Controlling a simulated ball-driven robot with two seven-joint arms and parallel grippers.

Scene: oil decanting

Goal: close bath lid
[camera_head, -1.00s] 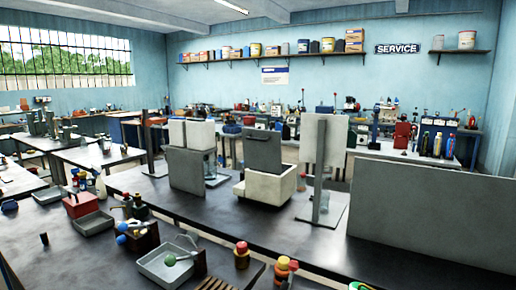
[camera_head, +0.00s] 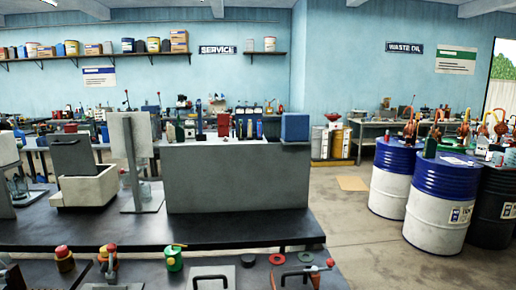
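A pale, box-shaped bath (camera_head: 88,190) stands on the dark bench at the left of the head view. A dark grey lid-like panel (camera_head: 73,156) stands upright at its back, so the bath appears open. The inside of the bath is mostly hidden at this angle. Neither of my grippers can be made out in the view.
A tall grey panel on a stand (camera_head: 131,140) is just right of the bath. A wide grey partition (camera_head: 238,182) stands further right. Blue-and-white drums (camera_head: 440,203) stand on the floor at right. Small containers, such as a green can (camera_head: 174,260), line the near bench.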

